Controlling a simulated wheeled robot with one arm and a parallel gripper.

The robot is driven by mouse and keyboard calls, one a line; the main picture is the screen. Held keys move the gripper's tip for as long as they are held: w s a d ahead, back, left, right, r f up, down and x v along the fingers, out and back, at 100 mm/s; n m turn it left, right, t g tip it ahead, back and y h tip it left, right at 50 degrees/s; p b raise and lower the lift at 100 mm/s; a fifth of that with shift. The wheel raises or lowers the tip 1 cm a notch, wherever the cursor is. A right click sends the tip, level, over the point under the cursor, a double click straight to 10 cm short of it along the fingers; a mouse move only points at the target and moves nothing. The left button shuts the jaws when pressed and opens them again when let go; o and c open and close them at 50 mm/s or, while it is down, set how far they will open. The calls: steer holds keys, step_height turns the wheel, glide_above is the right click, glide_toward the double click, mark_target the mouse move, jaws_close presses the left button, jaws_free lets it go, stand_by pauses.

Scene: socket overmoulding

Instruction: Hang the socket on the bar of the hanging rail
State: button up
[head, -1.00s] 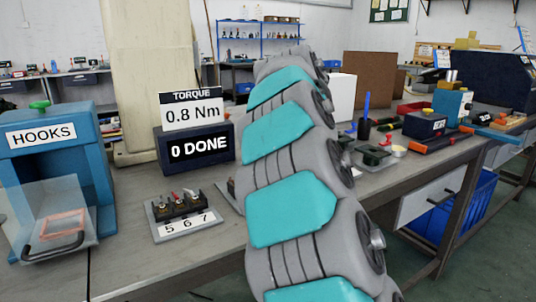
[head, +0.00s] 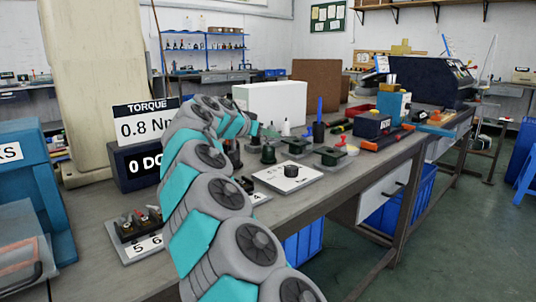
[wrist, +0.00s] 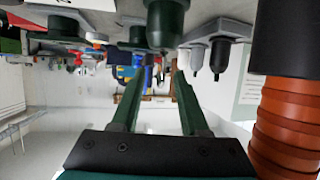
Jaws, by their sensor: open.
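In the wrist view, which appears upside down, my gripper (wrist: 155,85) has its two green fingers apart with a visible gap. A dark green rounded piece (wrist: 166,22), possibly the socket, is at the top centre, near the line of the gap; I cannot tell whether it is between the fingers. In the head view my arm reaches over the bench, and its far end hides the gripper's fingers. A dark green piece on a base (head: 268,155) stands just beyond that end. I cannot make out the hanging rail or its bar.
Dark grey pieces (wrist: 218,58) and an orange ribbed part (wrist: 287,130) are at the wrist view's right. On the bench (head: 335,185) are a white plate (head: 275,180), another green piece (head: 329,155), a white box (head: 275,105) and a pen cup (head: 319,132).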

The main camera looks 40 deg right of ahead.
steer(key=shift+x, duration=1.15)
jaws_close()
stand_by(0.5)
